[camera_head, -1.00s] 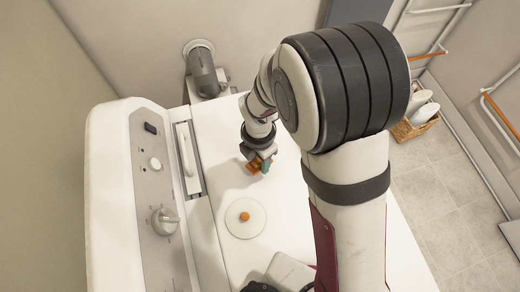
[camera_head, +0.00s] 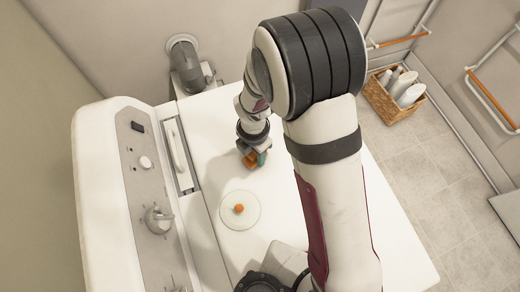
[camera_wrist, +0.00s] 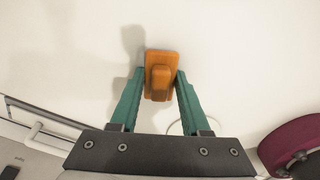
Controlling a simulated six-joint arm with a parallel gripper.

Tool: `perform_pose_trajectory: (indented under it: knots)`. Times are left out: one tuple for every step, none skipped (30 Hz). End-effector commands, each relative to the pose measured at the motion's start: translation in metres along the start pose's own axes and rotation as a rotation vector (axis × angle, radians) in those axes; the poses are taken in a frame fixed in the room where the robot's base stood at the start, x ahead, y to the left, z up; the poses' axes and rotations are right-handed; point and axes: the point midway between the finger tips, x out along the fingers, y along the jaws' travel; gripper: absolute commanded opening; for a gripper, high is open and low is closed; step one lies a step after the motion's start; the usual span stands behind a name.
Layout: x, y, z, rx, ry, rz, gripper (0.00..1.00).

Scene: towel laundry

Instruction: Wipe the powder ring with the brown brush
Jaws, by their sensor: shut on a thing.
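The brown brush (camera_wrist: 159,75), orange-brown with a flat base and a raised grip, is between the green fingers of my gripper (camera_wrist: 160,84). My gripper is shut on it. In the head view my gripper (camera_head: 253,157) and the brush (camera_head: 248,161) are over the white machine top, above the ring in the picture. I cannot tell whether the brush touches the top. A pale round ring (camera_head: 222,218) lies on the top around a small orange knob-like thing (camera_head: 239,209). In the wrist view the ring (camera_wrist: 169,127) is partly hidden behind my gripper.
The white top (camera_head: 208,125) is otherwise clear around the ring. A control panel with knobs (camera_head: 158,219) stands along the left, and a grey pipe (camera_head: 187,67) at the back. A wicker basket with bottles (camera_head: 382,103) is on the floor at right.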

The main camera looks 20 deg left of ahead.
Motion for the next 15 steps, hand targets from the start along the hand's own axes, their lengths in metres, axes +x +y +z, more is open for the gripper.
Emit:
perform_pose_trajectory:
  knots:
    - [-0.001, 0.002, -0.004, -0.003, 0.0, 0.0, 0.0]
    - [0.0, 0.003, -0.007, -0.003, 0.0, -0.001, 0.0]
    - [-0.001, 0.004, -0.01, -0.002, 0.0, 0.0, 0.0]
    - [0.0, 0.005, -0.013, -0.002, 0.0, -0.001, 0.0]
    - [-0.001, 0.006, -0.014, -0.002, 0.0, 0.0, 0.0]
    - [-0.005, 0.006, -0.013, -0.001, -0.001, 0.001, 0.0]
    - [-0.012, 0.006, -0.013, 0.0, -0.001, 0.003, 0.0]
    - [-0.02, 0.006, -0.013, 0.0, -0.002, 0.004, 0.0]
    - [-0.026, 0.006, -0.013, 0.001, -0.001, 0.003, 0.0]
    - [-0.028, 0.005, -0.013, 0.001, 0.0, 0.001, 0.0]
    - [-0.03, 0.005, -0.013, 0.001, 0.0, 0.001, 0.0]
    - [-0.034, 0.005, -0.013, 0.001, -0.001, 0.002, 0.0]
    - [-0.036, 0.005, -0.013, 0.0, 0.0, 0.001, 0.0]
    - [-0.039, 0.005, -0.013, 0.0, 0.0, 0.001, 0.0]
    - [-0.043, 0.005, -0.013, 0.0, -0.001, 0.002, 0.0]
